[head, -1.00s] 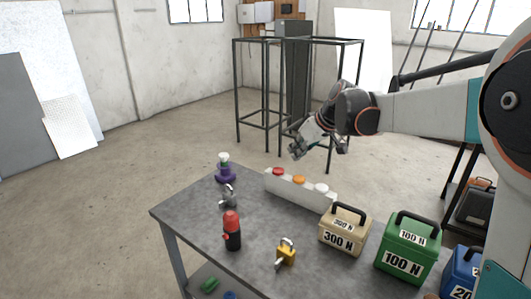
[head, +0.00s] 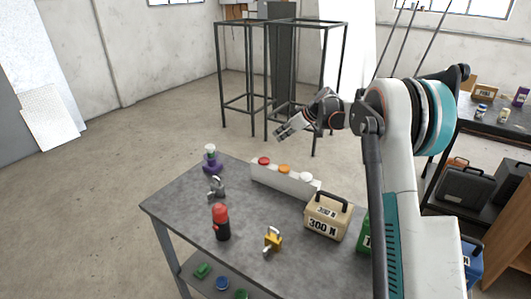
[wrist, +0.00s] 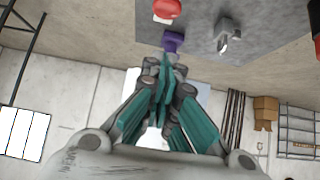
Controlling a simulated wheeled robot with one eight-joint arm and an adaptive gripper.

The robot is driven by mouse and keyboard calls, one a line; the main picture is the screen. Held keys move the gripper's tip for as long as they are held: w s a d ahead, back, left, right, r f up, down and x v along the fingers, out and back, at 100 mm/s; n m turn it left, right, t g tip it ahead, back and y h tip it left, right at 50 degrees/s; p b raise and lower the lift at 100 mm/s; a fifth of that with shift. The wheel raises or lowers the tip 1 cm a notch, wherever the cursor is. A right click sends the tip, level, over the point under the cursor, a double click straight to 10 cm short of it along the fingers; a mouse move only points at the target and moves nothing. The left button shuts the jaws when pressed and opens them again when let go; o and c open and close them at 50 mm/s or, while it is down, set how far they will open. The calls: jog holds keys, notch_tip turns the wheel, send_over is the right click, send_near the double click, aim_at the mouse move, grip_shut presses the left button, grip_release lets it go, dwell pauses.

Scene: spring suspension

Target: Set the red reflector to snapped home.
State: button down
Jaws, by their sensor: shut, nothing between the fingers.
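The red reflector (head: 264,160) is a small round red disc at the left end of a long white block (head: 262,175) at the table's back edge. It also shows at the top of the wrist view (wrist: 166,8). I cannot tell whether it is fully seated. An orange disc (head: 284,168) and a white disc (head: 306,176) sit along the same block. My gripper (head: 279,133) is shut and empty, in the air above and beyond the red reflector in the head view, apart from it. Its closed fingers fill the middle of the wrist view (wrist: 165,65).
On the grey table (head: 180,205) stand a purple-based item (head: 212,164), a grey padlock (head: 216,188), a red-and-black bottle (head: 221,222), a yellow padlock (head: 272,240) and a tan 300 N weight (head: 326,216). A black frame (head: 221,80) stands behind.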

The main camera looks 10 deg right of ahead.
jog(key=b, duration=0.2)
send_over(262, 159)
jog(key=d, duration=0.1)
jog(key=f, duration=0.7)
jog(key=shift+s+f, duration=0.3)
jog(key=shift+s, duration=0.1)
notch_tip(262, 159, down, 2)
jog(key=shift+s+d+f+b, duration=0.1)
jog(key=shift+d+f+b, duration=0.05)
jog(key=shift+b, duration=0.25)
jog(key=shift+f, duration=0.6)
jog(key=shift+f, duration=0.1)
jog(key=shift+s+f+b, duration=0.1)
jog(key=shift+f+b, duration=0.45)
jog(key=shift+f, duration=0.3)
jog(key=shift+s, duration=0.2)
